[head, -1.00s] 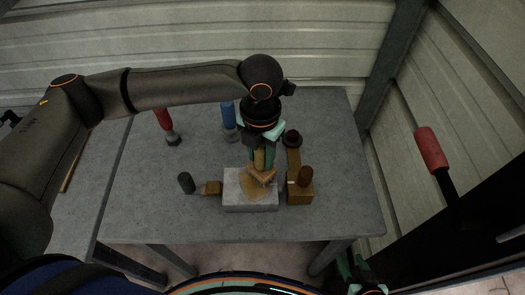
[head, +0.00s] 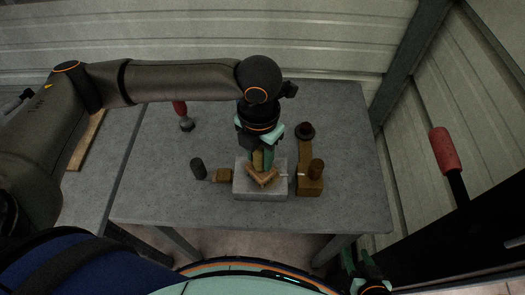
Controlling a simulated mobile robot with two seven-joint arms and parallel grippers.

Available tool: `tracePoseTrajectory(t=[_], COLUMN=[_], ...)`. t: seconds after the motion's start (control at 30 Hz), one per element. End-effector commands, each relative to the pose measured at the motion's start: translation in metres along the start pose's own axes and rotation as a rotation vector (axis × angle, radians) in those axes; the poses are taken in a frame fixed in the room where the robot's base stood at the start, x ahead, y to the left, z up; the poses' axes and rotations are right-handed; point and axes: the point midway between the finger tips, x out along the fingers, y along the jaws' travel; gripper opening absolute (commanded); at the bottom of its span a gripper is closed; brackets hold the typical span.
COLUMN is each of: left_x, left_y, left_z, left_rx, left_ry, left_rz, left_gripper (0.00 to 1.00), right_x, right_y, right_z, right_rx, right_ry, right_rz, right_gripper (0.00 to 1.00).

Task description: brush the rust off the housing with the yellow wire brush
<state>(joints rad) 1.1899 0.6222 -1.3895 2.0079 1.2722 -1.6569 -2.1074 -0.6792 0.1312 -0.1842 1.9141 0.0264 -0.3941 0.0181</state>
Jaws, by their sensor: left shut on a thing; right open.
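The housing (head: 260,191) is a pale grey block near the front middle of the table. The yellow wire brush (head: 258,160) is upright in my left gripper (head: 262,157), which is shut on its handle. The brush's brown lower end (head: 262,178) is over the housing's top and appears to touch it. The brush and fingers cover much of that top, so I cannot tell how much rust is there. My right gripper (head: 357,268) is open and empty at the bottom edge, off the table's front.
A brown block (head: 223,174) and a dark cylinder (head: 198,168) lie left of the housing. A brown part with an upright knob (head: 316,169) stands close on its right. A red-handled tool (head: 184,115) stands behind. The grey table (head: 155,200) is clear at front left.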

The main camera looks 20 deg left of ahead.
Motion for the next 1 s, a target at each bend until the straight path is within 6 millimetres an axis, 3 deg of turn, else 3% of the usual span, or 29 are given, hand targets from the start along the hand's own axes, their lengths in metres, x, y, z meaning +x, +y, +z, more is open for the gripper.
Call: tracePoseTrajectory(t=[0.5, 0.8, 1.0], left_x=[0.002, 0.002, 0.002], left_y=[0.006, 0.006, 0.003], left_z=[-0.028, -0.027, -0.015], left_rx=[-0.002, -0.001, -0.001], left_ry=[0.000, 0.001, -0.001], left_rz=[0.001, 0.001, 0.000], left_gripper=[0.00, 0.00, 0.00], right_x=[0.000, 0.000, 0.000], right_y=[0.000, 0.000, 0.000], right_z=[0.000, 0.000, 0.000], right_rx=[0.000, 0.000, 0.000], right_ry=[0.000, 0.000, 0.000], right_rz=[0.000, 0.000, 0.000], right_gripper=[0.50, 0.50, 0.50])
